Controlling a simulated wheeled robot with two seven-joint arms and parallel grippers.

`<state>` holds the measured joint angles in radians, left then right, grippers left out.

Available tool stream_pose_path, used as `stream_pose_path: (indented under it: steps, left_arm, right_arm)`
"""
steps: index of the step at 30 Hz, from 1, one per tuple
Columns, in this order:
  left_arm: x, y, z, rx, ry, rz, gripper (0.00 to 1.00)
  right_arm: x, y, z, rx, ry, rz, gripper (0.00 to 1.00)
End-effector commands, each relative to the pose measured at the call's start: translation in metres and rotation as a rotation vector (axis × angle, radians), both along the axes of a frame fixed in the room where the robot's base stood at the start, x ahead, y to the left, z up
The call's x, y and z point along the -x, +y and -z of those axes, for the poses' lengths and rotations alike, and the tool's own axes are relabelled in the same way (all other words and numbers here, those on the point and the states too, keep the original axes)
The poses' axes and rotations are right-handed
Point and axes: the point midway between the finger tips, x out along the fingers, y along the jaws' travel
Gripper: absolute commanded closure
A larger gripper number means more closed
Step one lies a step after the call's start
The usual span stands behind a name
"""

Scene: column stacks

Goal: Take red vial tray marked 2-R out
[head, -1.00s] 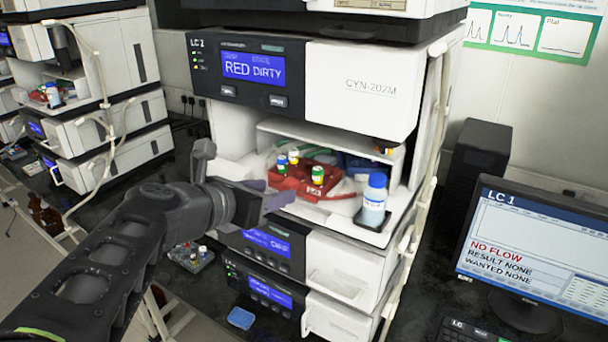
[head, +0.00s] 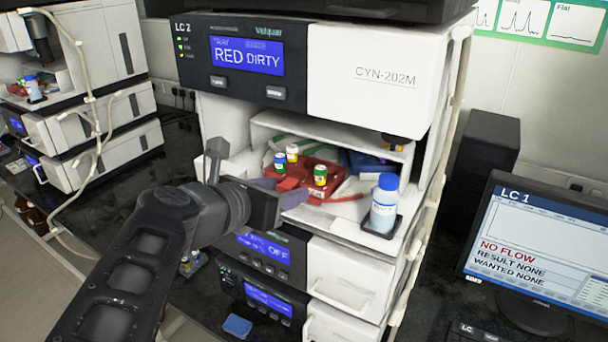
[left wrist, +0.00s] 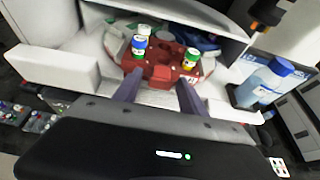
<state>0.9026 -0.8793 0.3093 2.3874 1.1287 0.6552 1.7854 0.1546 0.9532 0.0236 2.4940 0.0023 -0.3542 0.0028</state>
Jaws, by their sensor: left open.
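The red vial tray (head: 335,176) sits in the open bay of the stack labelled LC 2. It holds vials with green, white and blue caps; its marking is too small to read surely. It also shows in the left wrist view (left wrist: 160,73). My left gripper (head: 279,192) is open at the tray's front edge. In the left wrist view the two fingertips (left wrist: 160,92) point at the tray's near side, one to each side of its front middle. I cannot tell if they touch it. My right gripper is out of view.
A blue-capped bottle (head: 384,203) stands on a dark holder at the bay's right front. A shelf (head: 330,131) hangs over the bay, and a blue thing (head: 368,163) lies behind the tray. A monitor (head: 540,250) stands at right.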

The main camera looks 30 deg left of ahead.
Motion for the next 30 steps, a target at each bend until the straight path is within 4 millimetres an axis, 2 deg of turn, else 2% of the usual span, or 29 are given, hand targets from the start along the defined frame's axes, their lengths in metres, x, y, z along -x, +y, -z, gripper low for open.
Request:
stream_pose_path:
  steps: [2,19,30]
  left_arm:
    - [0.0000,0.0000,0.0000,0.000,0.000,0.000,0.53]
    - [0.0000,0.0001,0.0000,0.000,0.000,0.000,0.99]
    - [0.0000,0.0002,-0.0012,0.000,-0.001,0.000,1.00]
  right_arm:
    - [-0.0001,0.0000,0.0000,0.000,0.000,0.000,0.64]
    - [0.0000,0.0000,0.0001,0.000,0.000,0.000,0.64]
    - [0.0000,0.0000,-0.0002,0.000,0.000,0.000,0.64]
